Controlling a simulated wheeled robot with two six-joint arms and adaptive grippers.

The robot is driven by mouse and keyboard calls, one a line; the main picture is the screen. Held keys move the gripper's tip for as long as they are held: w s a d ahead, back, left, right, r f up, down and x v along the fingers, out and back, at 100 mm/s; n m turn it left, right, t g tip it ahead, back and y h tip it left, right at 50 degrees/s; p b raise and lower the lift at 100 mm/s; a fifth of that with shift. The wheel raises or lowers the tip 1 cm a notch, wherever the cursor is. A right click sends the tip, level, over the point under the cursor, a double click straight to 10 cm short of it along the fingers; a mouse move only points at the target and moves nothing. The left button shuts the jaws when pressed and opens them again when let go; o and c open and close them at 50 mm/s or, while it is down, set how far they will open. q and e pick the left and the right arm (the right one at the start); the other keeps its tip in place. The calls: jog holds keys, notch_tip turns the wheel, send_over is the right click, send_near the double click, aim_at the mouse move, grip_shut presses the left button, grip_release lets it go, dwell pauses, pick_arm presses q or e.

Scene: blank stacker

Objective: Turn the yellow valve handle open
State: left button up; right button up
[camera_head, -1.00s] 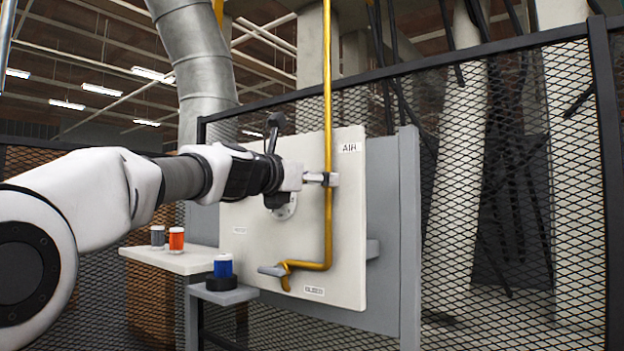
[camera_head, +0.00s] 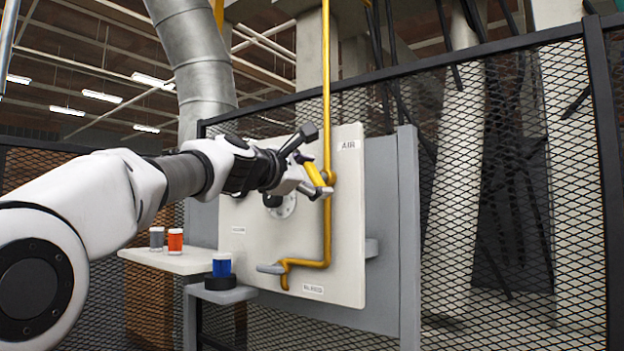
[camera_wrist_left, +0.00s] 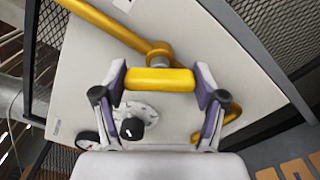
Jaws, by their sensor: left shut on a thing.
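The yellow valve handle (camera_head: 314,173) is on the yellow pipe (camera_head: 327,110) that runs down the pale panel. It sits slanted in the head view. My left gripper (camera_head: 317,182) is shut on this handle. In the left wrist view, the handle (camera_wrist_left: 158,79) lies crosswise between the two purple-padded fingers of the left gripper (camera_wrist_left: 160,82), with its valve joint just beyond it. Part of the handle is hidden by the fingers in the head view. My right gripper is not in view.
The panel (camera_head: 347,225) has an AIR label and a lower grey lever (camera_head: 271,269). A black knob (camera_wrist_left: 131,128) shows near the gripper. A shelf (camera_head: 170,262) holds grey and orange canisters; a blue one (camera_head: 222,266) stands lower. Mesh fencing (camera_head: 480,200) stands behind.

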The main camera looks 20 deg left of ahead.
aim_at(310, 175)
pick_arm(q)
jog(key=m+b, duration=0.1)
jog(key=m, duration=0.3)
jog(key=shift+a+r, duration=0.1)
jog(key=shift+r, duration=0.1)
jog(key=shift+m, duration=1.3)
jog(key=shift+r+b, duration=0.1)
jog(key=shift+b, duration=0.2)
jog(key=o, duration=1)
jog(key=shift+w, duration=0.1)
jog(key=shift+o, duration=0.7)
jog(key=shift+w+f, duration=0.25)
jog(key=shift+s, duration=0.1)
jog(key=shift+v, duration=3.45)
